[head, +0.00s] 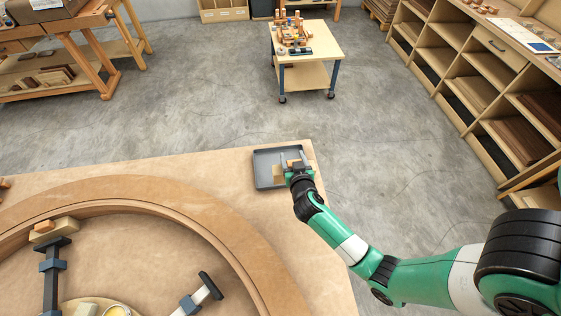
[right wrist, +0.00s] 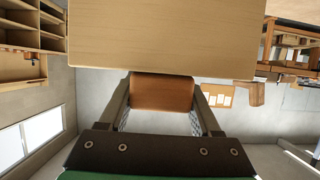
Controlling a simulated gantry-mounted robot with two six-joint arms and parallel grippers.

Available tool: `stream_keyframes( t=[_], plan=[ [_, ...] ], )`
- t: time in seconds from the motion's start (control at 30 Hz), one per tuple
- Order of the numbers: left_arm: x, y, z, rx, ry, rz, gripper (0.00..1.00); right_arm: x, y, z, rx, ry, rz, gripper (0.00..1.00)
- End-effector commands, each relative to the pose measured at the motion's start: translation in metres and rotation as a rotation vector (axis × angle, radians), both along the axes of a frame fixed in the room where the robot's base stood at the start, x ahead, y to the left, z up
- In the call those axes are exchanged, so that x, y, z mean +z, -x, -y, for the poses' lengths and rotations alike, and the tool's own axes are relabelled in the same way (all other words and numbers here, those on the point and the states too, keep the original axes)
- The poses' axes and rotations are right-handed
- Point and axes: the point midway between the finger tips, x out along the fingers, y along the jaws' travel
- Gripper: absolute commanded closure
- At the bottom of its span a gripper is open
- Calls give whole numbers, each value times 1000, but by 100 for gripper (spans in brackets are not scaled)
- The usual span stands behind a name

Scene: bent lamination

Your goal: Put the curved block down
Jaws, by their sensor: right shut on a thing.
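The curved block shows in the right wrist view as a broad pale wood body (right wrist: 165,38) with an orange-brown grip (right wrist: 162,92). My right gripper (right wrist: 162,100) is shut on that grip, one finger on each side. In the head view the right gripper (head: 297,166) is over the grey tray (head: 262,181) at the far right corner of the bench. A pale part of the block (head: 278,173) shows beside the fingers, within the tray's outline. I cannot tell whether it touches the tray floor. The block's curved face is not clear. My left gripper is not in view.
A large curved wooden form (head: 225,222) fills the bench's left and middle. A similar block (head: 55,230) sits against it by a dark clamp (head: 52,270). Another clamp (head: 200,294) lies inside the curve. Bare bench top surrounds the tray's left and front.

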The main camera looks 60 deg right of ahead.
Motion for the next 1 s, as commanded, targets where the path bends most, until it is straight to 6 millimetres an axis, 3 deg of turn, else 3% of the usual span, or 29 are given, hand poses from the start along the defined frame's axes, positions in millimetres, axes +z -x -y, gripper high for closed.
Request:
stream_keyframes(
  t=[0.03,0.23,0.4,0.7,0.9,1.0],
  plan=[
    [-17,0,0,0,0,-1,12,-13,-11,10,-3,2,6,100],
    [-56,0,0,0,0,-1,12,-41,-53,51,-2,3,5,100],
    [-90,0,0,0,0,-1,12,-78,-74,70,-1,2,4,100],
    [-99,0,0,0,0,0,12,-87,-84,78,1,2,3,100],
    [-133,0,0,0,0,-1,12,-120,-87,81,3,1,2,100],
    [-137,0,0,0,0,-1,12,-124,-87,80,3,2,3,100]
  ],
)
